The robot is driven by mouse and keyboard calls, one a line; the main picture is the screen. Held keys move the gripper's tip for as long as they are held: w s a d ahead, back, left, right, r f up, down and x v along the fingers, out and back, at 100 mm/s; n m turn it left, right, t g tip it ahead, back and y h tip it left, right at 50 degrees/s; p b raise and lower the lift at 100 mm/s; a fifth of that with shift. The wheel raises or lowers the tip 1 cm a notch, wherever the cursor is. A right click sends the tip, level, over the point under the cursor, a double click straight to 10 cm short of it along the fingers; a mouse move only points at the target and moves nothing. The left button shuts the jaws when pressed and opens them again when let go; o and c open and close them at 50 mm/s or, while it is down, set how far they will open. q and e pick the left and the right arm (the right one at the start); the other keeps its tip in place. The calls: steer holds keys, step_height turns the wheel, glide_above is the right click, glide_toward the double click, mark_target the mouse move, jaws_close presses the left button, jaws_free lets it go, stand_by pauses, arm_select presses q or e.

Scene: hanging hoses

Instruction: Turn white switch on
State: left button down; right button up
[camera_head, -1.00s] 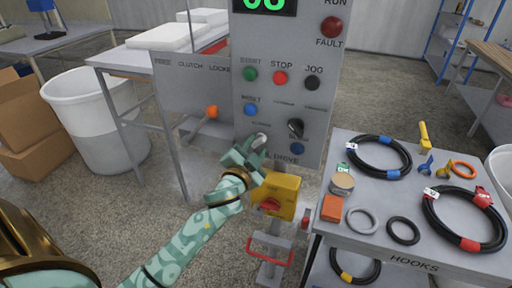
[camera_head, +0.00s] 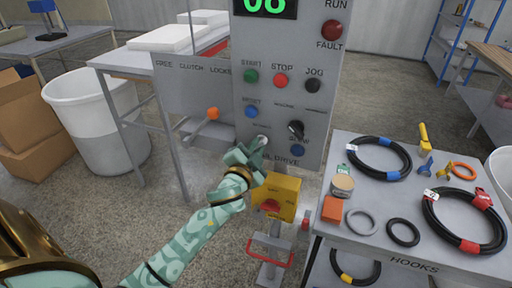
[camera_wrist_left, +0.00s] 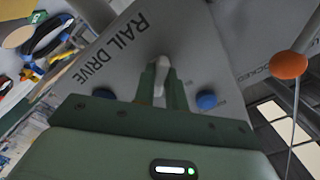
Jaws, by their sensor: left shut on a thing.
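The white switch (camera_head: 262,139) sits low on the grey control panel, above the "DRIVE" lettering. In the left wrist view the white switch (camera_wrist_left: 159,88) stands between my fingers, beside the words "RAIL DRIVE". My left gripper (camera_head: 257,148) is at the panel with its fingers closed on the switch; the left wrist view shows the fingers (camera_wrist_left: 161,85) on both sides of it. The gripper partly hides the switch and the lettering in the head view. My right gripper is in neither view.
A black selector knob (camera_head: 296,129) and blue buttons sit close to the switch. An orange-knobbed lever (camera_head: 213,113) sticks out at left. A grey cart (camera_head: 341,222) with hoses is at right.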

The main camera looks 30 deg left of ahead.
arm_select(q)
steer(key=m+p, duration=0.3)
steer(key=m, duration=0.5)
steer(key=shift+p, duration=0.3)
steer(key=shift+m, duration=0.3)
steer(key=c, duration=1.4)
jaws_free()
steer(key=shift+c, duration=0.2)
steer(key=shift+s, duration=0.1)
steer(key=b+v, duration=0.1)
steer(key=v, duration=1.5)
steer(key=shift+s, duration=0.1)
